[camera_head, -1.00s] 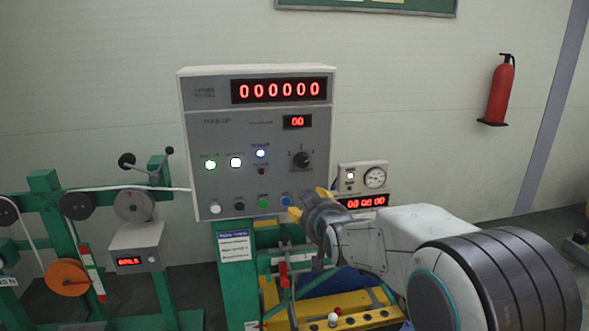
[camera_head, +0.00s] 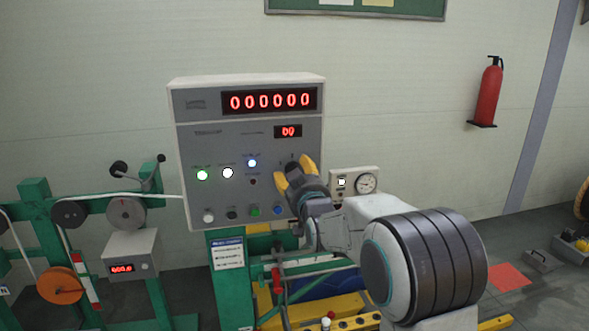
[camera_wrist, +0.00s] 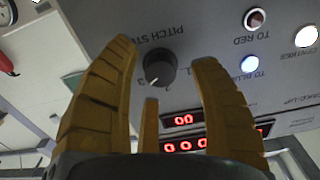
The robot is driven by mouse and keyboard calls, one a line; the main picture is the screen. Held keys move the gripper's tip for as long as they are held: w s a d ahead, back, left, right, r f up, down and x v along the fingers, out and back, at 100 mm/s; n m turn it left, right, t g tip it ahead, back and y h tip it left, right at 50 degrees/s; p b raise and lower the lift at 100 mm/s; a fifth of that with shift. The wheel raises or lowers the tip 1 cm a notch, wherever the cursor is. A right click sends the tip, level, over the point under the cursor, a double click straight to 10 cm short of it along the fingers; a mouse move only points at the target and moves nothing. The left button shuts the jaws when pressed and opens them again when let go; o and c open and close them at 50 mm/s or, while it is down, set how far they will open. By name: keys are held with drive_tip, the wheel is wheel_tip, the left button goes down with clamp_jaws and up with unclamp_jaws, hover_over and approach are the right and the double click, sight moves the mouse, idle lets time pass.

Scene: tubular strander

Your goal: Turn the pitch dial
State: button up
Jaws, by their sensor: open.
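The pitch dial is a dark round knob (camera_wrist: 159,67) with a white pointer mark, on the grey control panel (camera_head: 222,135). In the wrist view it shows upside down below the lettering "PITCH ST", between my open fingers and a little beyond their tips. My gripper (camera_head: 295,175) has yellow fingers and is open in front of the panel's right side. In the head view the fingers mostly hide the dial. My gripper also shows in the wrist view (camera_wrist: 160,75), with nothing held. I cannot tell whether any finger touches the dial.
Lit buttons (camera_head: 227,172) sit left of the dial, and a lower row holds a blue button (camera_head: 277,211) just below my gripper. A small gauge box (camera_head: 354,183) stands close on the right. Red displays (camera_head: 270,101) are above. A fire extinguisher (camera_head: 487,93) hangs on the wall.

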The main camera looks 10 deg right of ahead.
drive_tip(key=shift+w, duration=0.7)
drive_tip(key=shift+o, duration=0.2)
drive_tip(key=shift+s+f, duration=0.1)
clamp_jaws()
